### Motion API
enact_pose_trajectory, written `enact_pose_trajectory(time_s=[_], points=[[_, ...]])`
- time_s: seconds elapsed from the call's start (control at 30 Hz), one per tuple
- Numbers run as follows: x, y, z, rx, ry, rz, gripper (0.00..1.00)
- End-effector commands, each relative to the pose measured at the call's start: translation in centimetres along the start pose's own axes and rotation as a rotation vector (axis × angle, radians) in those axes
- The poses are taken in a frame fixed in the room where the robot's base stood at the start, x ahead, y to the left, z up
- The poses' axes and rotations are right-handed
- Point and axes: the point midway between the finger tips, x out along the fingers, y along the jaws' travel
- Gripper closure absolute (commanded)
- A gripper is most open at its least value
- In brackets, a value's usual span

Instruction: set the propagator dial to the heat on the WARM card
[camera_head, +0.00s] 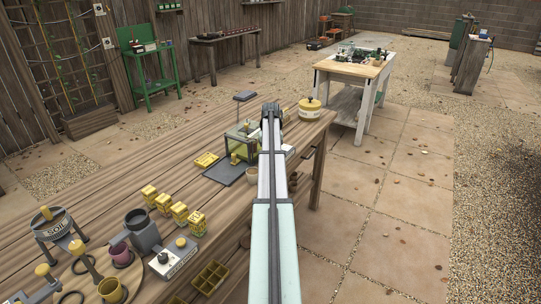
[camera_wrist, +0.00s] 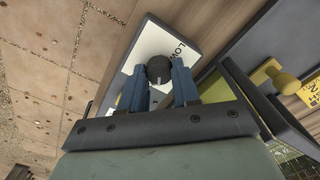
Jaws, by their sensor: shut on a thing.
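A dark round dial (camera_wrist: 159,69) sits on a white panel (camera_wrist: 176,40) with black lettering, partly cut off by my fingers. My gripper (camera_wrist: 158,86) is shut on the dial, with one blue-grey finger on each side. The dial's setting cannot be read. In the head view my arm hides the dial, and only a bit of the white panel (camera_head: 290,151) shows beside the arm. A glazed box with a yellow-green inside (camera_head: 240,145), likely the propagator, stands left of my arm. No card can be read as WARM.
A yellow tray (camera_head: 206,160) and a dark mat (camera_head: 229,174) lie left of my arm. A lidded cream pot (camera_head: 309,108) stands near the bench's far right corner. Several yellow boxes, a SOIL hopper (camera_head: 55,224) and cups fill the near left. A yellow knob (camera_wrist: 285,82) stands right of my fingers.

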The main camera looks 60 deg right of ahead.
Motion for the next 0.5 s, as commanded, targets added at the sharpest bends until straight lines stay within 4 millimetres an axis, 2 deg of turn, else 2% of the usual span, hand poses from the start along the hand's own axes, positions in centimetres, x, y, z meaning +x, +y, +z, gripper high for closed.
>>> enact_pose_trajectory(time_s=[0.2, 0.5], points=[[-0.04, 0.05, -0.03, 0.102, 0.001, 0.0, 1.0], [-0.04, 0.06, -0.03, 0.158, 0.001, 0.0, 1.0]])
